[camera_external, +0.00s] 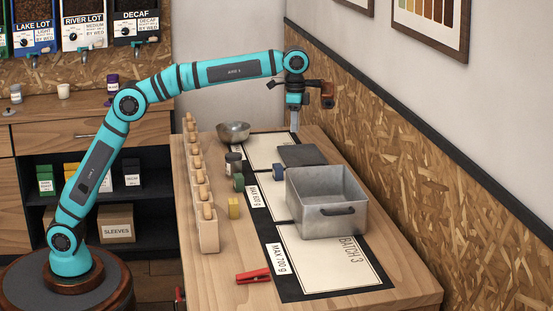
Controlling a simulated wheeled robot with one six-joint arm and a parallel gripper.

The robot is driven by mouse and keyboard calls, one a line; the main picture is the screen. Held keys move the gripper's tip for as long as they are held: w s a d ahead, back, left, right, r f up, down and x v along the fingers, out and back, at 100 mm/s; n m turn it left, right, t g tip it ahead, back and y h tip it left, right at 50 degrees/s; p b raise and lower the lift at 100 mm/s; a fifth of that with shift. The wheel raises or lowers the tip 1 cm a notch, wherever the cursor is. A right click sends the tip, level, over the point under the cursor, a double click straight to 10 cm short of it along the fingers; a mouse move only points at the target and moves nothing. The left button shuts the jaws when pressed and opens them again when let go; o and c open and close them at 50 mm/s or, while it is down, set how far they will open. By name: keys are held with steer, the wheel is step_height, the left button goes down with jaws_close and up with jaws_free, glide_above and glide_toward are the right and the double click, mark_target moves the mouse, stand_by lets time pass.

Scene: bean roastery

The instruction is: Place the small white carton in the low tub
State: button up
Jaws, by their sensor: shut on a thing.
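My gripper (295,108) points down over the far end of the wooden table. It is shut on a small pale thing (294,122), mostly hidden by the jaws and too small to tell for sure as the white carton. No other white carton shows on the table. The low tub appears to be the grey metal open box (333,222) with a dark handle, on the right side of the table. My gripper is beyond the tub and higher, apart from it. The tub's floor is only partly visible.
A metal bowl (233,131) stands at the far left, and a dark flat slab (301,155) lies behind the tub. A wooden peg rack (208,235) runs along the left edge.

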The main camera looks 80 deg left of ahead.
steer(key=d+f+m, duration=0.2)
steer(key=d+m, duration=0.3)
steer(key=d, duration=2.2)
steer(key=shift+s+a+f, duration=0.1)
steer(key=shift+s+f, duration=0.05)
steer(key=shift+f, duration=3.4)
steer(key=shift+s+f, duration=0.15)
steer(key=shift+f, duration=3.35)
steer(key=shift+f, duration=0.15)
steer(key=o, duration=0.9)
steer(key=shift+o, duration=0.2)
step_height(320, 180, up, 12)
steer(key=shift+a+r, duration=0.1)
steer(key=shift+r, duration=0.1)
